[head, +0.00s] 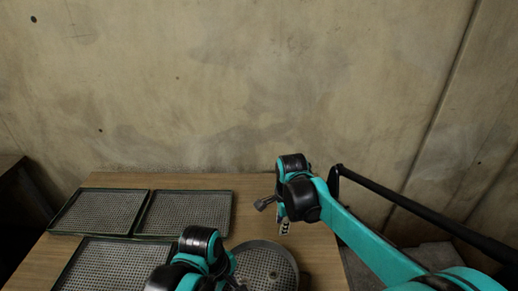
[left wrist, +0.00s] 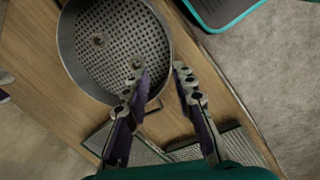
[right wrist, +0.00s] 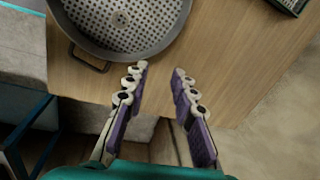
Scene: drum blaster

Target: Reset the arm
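My right gripper (head: 275,214) hangs above the back right part of the table in the head view, next to the round perforated metal pan (head: 262,262). In the right wrist view its fingers (right wrist: 160,70) are spread with nothing between them, beside the pan's rim (right wrist: 165,42). My left arm comes in at the bottom of the head view, and its gripper is mostly hidden there. In the left wrist view my left gripper (left wrist: 158,76) is open and empty, with one fingertip over the pan (left wrist: 120,30).
The wooden table (head: 255,185) holds three mesh trays: back left (head: 98,212), back middle (head: 185,213) and front left (head: 105,266). A concrete wall (head: 230,90) stands behind the table. The table's back right corner is bare.

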